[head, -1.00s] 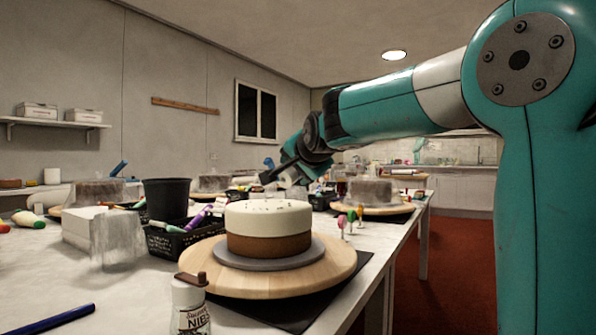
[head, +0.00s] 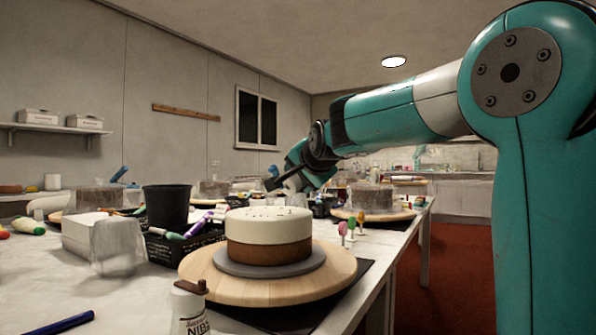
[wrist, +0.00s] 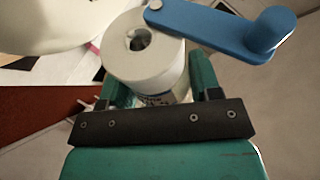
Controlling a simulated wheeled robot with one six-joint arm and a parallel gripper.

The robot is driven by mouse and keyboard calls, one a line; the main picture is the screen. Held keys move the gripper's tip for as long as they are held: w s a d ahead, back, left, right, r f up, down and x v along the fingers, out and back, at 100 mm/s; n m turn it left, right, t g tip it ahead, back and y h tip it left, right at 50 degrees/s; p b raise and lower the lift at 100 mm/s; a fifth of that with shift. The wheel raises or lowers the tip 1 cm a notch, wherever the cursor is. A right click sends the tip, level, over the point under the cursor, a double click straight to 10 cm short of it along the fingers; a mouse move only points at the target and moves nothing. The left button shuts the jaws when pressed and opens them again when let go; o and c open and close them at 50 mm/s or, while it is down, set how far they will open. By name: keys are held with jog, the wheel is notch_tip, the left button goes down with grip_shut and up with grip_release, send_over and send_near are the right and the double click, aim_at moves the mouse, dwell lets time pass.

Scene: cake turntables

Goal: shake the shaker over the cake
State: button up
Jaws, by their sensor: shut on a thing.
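The cake (head: 268,238), cream above and brown below, stands on a grey board on a wooden turntable (head: 205,277). Several small dark specks lie on its top. My gripper (wrist: 150,88) is shut on a white shaker (wrist: 143,62) with a hole in its top and a blue crank handle (wrist: 225,28). Its label is mostly hidden between the fingers. In the head view my gripper (head: 285,183) is behind and above the cake, slightly right of its centre. The held shaker is small and partly hidden there, so its tilt is unclear.
A labelled jar with a brown cap (head: 190,310) stands at the front, close to the turntable. A black basket of coloured tubes (head: 185,245), a dark pot (head: 167,205) and a white box (head: 88,235) stand left. Lollipops (head: 343,230) stand right. More turntables are behind.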

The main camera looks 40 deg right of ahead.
jog(key=shift+s+d+r+m+g+y+p, duration=0.1)
jog(key=shift+d+r+m+g+y+p, duration=0.15)
jog(key=shift+d+p, duration=0.35)
jog(key=shift+d+f+y, duration=0.2)
jog(key=shift+f+y, duration=0.05)
jog(key=shift+f, duration=0.25)
jog(key=shift+w+d, duration=0.55)
jog(key=shift+d, duration=0.1)
jog(key=shift+a+r+b, duration=0.15)
jog(key=shift+b, duration=0.4)
jog(key=shift+r, duration=0.1)
jog(key=shift+w+d+r+p, duration=0.1)
jog(key=shift+d+r+p, duration=0.1)
jog(key=shift+d+p, duration=0.25)
jog(key=shift+a+f+b, duration=0.3)
jog(key=shift+a+b, duration=0.15)
